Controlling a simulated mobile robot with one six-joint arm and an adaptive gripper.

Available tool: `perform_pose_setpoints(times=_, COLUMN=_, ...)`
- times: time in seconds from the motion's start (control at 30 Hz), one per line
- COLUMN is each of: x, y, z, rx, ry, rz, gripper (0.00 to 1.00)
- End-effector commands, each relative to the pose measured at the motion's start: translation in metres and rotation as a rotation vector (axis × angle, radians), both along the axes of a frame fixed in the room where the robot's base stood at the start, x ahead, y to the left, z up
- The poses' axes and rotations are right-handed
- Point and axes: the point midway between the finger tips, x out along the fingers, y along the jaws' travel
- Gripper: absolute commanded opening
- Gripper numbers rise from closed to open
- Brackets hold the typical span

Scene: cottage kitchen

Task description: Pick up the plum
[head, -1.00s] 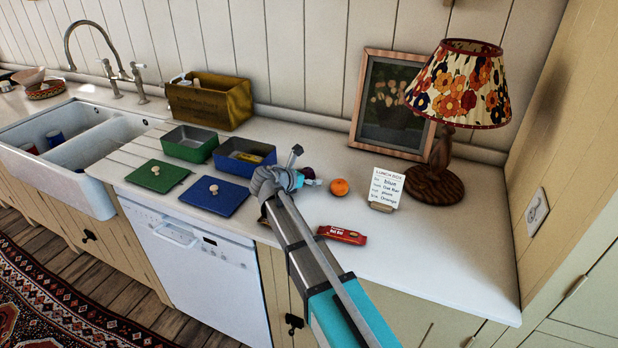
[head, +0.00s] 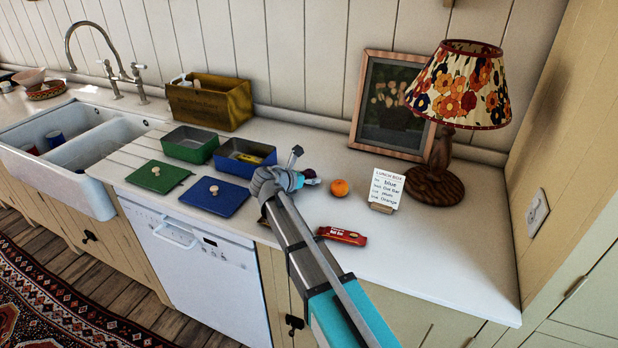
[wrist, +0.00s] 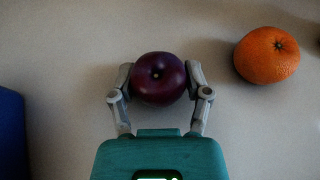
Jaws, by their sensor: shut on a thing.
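The dark purple plum (wrist: 158,78) sits between the two fingers of my gripper (wrist: 159,82) in the wrist view, with a finger against each side. My gripper is shut on it. In the head view my gripper (head: 306,181) is low over the counter, left of the orange, and my own arm hides most of the plum. Whether the plum touches the counter is hard to tell.
An orange (head: 339,188) lies close to the right of the plum; it also shows in the wrist view (wrist: 267,55). A red bar (head: 341,236) lies nearer the front edge. The blue box (head: 240,166), blue lid (head: 213,197) and green box (head: 190,144) are left. A list card (head: 385,188) and lamp (head: 436,184) stand right.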

Motion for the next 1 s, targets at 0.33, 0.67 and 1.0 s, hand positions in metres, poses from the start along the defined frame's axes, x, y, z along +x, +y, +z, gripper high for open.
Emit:
perform_pose_setpoints(times=0.33, x=0.0, y=0.0, z=0.009, rx=0.0, ry=0.0, rz=0.0, gripper=0.16)
perform_pose_setpoints(times=0.67, x=0.0, y=-0.001, z=0.037, rx=0.0, ry=0.0, rz=-0.001, gripper=0.16)
perform_pose_setpoints(times=1.0, x=-0.035, y=-0.004, z=0.076, rx=0.0, ry=0.0, rz=0.001, gripper=0.16)
